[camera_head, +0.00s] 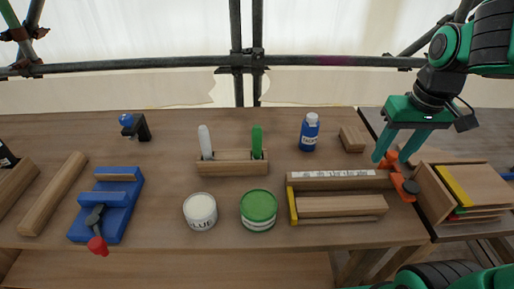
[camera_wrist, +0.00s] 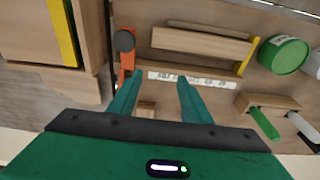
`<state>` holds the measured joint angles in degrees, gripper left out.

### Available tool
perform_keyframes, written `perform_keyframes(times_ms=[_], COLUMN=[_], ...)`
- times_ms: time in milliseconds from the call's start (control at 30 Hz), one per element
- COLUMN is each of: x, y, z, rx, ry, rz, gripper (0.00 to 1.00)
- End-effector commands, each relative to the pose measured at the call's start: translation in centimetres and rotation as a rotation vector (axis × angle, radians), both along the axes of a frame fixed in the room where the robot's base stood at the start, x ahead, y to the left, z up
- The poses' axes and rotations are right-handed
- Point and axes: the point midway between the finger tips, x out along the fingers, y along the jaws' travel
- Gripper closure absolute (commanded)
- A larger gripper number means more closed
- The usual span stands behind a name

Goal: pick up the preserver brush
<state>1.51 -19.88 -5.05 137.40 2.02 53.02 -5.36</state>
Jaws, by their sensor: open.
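A green-handled brush (camera_head: 257,142) stands upright in the right end of a wooden holder (camera_head: 232,169). A white-handled brush (camera_head: 205,142) stands in the left end. I cannot read a label on either brush. In the wrist view the green brush (camera_wrist: 265,122) and the white one (camera_wrist: 303,130) show at the right, in the holder (camera_wrist: 250,103). My gripper (camera_head: 392,157) is open and empty, above the right side of the bench, well right of the brushes. Its fingers (camera_wrist: 160,80) point at the bench near a labelled wooden strip.
A white glue tin (camera_head: 200,211) and a green-lidded tin (camera_head: 258,209) stand before the holder. A blue bottle (camera_head: 309,132) stands to its right. A wooden jig (camera_head: 338,205) and an orange clamp (camera_head: 403,186) lie below my gripper. A blue vise-like fixture (camera_head: 107,205) sits left.

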Motion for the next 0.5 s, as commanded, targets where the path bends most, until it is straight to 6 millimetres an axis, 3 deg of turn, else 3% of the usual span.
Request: perform_keyframes(times_ms=[33, 100, 200, 300, 400, 500], x=[3.3, 6.8, 9.8, 11.1, 11.6, 11.8], y=[3.8, 9.1, 16.4, 22.1, 25.5, 27.1], z=[0.6, 1.5, 2.3, 2.9, 3.3, 2.9], rx=[-0.001, 0.009, 0.034, 0.061, 0.081, 0.09], ry=[-0.036, -0.087, -0.15, -0.195, -0.221, -0.229], rz=[0.146, 0.325, 0.534, 0.68, 0.766, 0.8], gripper=[0.55, 0.55, 0.55, 0.55, 0.55, 0.55])
